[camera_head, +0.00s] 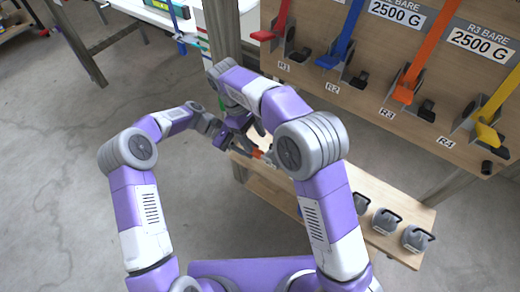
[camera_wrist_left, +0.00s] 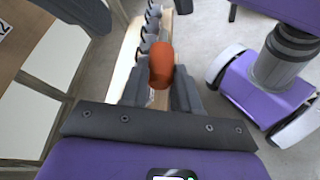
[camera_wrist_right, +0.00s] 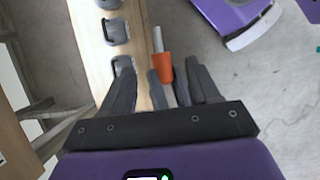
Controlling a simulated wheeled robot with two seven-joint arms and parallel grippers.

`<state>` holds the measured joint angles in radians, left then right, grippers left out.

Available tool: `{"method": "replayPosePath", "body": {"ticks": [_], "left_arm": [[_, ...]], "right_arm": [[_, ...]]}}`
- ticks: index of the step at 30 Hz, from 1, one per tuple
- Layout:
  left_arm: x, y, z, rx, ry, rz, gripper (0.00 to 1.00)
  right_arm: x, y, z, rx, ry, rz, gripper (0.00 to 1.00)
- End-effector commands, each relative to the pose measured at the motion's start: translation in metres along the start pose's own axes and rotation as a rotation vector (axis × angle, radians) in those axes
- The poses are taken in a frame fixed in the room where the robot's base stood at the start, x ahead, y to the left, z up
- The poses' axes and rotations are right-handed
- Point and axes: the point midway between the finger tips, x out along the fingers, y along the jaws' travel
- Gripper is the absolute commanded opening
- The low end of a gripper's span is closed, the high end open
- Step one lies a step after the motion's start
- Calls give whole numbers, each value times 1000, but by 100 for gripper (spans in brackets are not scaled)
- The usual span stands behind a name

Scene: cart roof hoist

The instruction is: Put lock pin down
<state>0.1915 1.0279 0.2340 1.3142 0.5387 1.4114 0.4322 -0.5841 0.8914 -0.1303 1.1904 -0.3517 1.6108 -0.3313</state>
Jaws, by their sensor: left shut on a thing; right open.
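The lock pin has an orange handle (camera_wrist_left: 161,65) and a grey metal shaft (camera_wrist_right: 158,38). My left gripper (camera_wrist_left: 159,78) is shut on the handle. In the head view, a small orange part of the pin (camera_head: 258,154) shows beside the grippers, above or near the low wooden shelf (camera_head: 345,190). My right gripper (camera_wrist_right: 162,66) is open close by, its fingers spread on either side of the handle in its wrist view. My arms overlap in the head view and hide much of both grippers. I cannot tell whether the pin touches the shelf.
Several grey weights with handles (camera_head: 417,238) stand along the shelf's right part. Above it, a wooden panel carries red, blue, orange (camera_head: 404,92) and yellow levers with labels. A wooden post (camera_head: 221,30) stands behind my arms. Open concrete floor (camera_head: 60,200) lies at the left.

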Motion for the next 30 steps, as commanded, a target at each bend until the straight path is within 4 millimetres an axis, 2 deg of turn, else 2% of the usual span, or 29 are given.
{"method": "replayPosePath", "body": {"ticks": [1, 6, 10, 15, 24, 30], "left_arm": [[0, 0, 0, 0, 0, 0, 0], [0, 0, 0, 0, 0, 0, 0], [0, 0, 0, 0, 0, 0, 0], [0, 0, 0, 0, 0, 0, 0], [0, 0, 0, 0, 0, 0, 0], [0, 0, 0, 0, 0, 0, 0]], "right_arm": [[11, 0, 1, -1, -4, -2, 61], [41, 0, 1, 0, -4, -2, 61], [57, 0, 0, 0, -2, -1, 61], [68, 0, 0, 0, -1, -1, 61], [69, 0, 0, 0, 0, 0, 61], [69, 0, 0, 0, 0, 0, 30]]}}
